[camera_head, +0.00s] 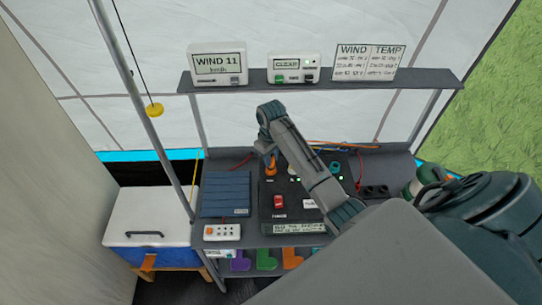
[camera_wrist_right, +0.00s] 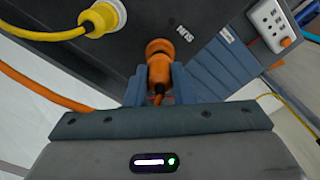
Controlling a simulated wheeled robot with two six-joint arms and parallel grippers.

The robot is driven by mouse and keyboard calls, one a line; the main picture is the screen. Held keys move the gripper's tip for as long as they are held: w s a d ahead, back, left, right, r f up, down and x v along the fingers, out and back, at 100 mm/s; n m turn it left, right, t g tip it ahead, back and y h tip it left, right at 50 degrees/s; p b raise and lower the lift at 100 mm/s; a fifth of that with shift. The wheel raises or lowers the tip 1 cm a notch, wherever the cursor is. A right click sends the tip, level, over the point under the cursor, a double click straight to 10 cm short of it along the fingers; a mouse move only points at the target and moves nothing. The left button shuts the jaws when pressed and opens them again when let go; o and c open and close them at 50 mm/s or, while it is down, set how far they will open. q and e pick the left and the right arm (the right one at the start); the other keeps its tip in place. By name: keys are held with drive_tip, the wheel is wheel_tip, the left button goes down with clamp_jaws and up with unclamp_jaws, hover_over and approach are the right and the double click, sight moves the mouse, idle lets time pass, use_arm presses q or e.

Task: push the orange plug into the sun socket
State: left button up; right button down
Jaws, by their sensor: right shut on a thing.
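The orange plug (camera_wrist_right: 159,68) is held between the two blue-grey fingers of my right gripper (camera_wrist_right: 157,86), with its orange cable trailing back towards the wrist. The plug's wider front end points at the dark panel beside the printed word SUN (camera_wrist_right: 183,33). The sun socket is hidden behind the plug, and I cannot tell how deep the plug sits. In the head view the orange plug (camera_head: 270,167) shows below the right gripper (camera_head: 266,151), over the upper left of the dark power box (camera_head: 289,214). My left gripper is not in view.
A yellow plug (camera_wrist_right: 103,17) with a yellow cable sits on the panel. A blue ribbed solar panel (camera_head: 225,194) and a small white switch box (camera_head: 222,232) stand left of the power box. A shelf (camera_head: 250,79) with displays runs above. My right arm covers part of the box.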

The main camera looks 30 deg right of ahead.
drive_tip(key=shift+f, duration=0.9)
drive_tip(key=c, duration=1.2)
unclamp_jaws()
drive_tip(key=shift+o, duration=0.2)
drive_tip(key=shift+r, duration=0.1)
